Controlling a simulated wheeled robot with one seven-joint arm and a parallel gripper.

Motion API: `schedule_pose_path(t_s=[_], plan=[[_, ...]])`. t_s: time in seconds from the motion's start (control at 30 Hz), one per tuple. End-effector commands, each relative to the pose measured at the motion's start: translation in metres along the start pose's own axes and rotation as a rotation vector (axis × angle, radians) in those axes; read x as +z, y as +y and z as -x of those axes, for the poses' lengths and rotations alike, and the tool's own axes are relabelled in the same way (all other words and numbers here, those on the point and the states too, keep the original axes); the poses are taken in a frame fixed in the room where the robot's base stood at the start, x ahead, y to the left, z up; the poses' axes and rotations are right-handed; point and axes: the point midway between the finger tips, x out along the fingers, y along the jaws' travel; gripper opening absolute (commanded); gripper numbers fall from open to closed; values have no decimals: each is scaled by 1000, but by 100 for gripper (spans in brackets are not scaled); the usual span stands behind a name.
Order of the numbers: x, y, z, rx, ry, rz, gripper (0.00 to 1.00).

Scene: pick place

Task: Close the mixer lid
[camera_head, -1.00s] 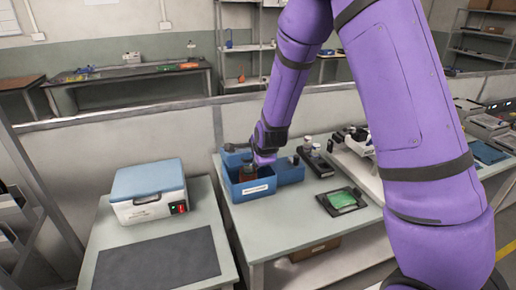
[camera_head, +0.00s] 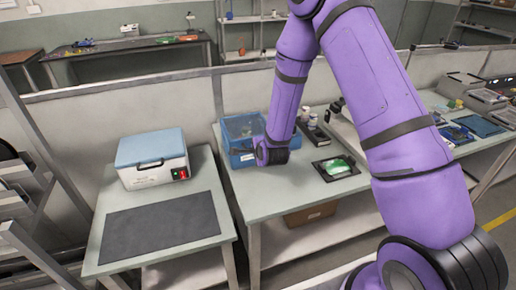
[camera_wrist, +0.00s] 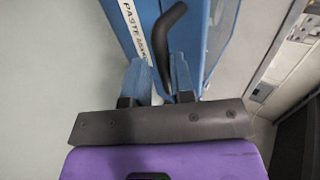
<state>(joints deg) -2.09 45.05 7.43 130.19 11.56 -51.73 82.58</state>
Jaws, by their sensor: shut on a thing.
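The blue paste mixer (camera_head: 236,160) stands at the left end of the middle bench in the head view. Its lid (camera_head: 242,127), with a see-through window, appears to lie over the top; whether it is fully shut cannot be told. In the wrist view, the mixer's label (camera_wrist: 133,25) and black curved handle (camera_wrist: 165,28) show ahead of my gripper (camera_wrist: 160,75). The two blue fingers are shut on the handle. In the head view my wrist is at the mixer's front right side and hides the fingers and handle.
A white box with a blue lid (camera_head: 152,160) and a dark mat (camera_head: 160,226) are on the left table. A black tray with a green item (camera_head: 336,167) lies right of my wrist. Small bottles (camera_head: 312,121) stand behind. The bench front is clear.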

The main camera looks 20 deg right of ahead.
Motion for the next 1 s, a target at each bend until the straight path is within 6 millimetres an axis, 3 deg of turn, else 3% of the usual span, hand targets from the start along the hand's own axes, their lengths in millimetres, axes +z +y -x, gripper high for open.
schedule_pose_path(t_s=[0.03, 0.4, 0.43, 0.5, 0.83, 1.0], plan=[[-1, 18, 2, 45, 0, -1, 0], [-1, 19, 2, 44, 0, -2, 0], [-1, 19, 2, 44, 0, -2, 29], [-1, 18, 2, 44, 0, -1, 38], [-1, 17, 5, 40, 0, 0, 38], [-1, 15, 25, 38, 0, 0, 38]])
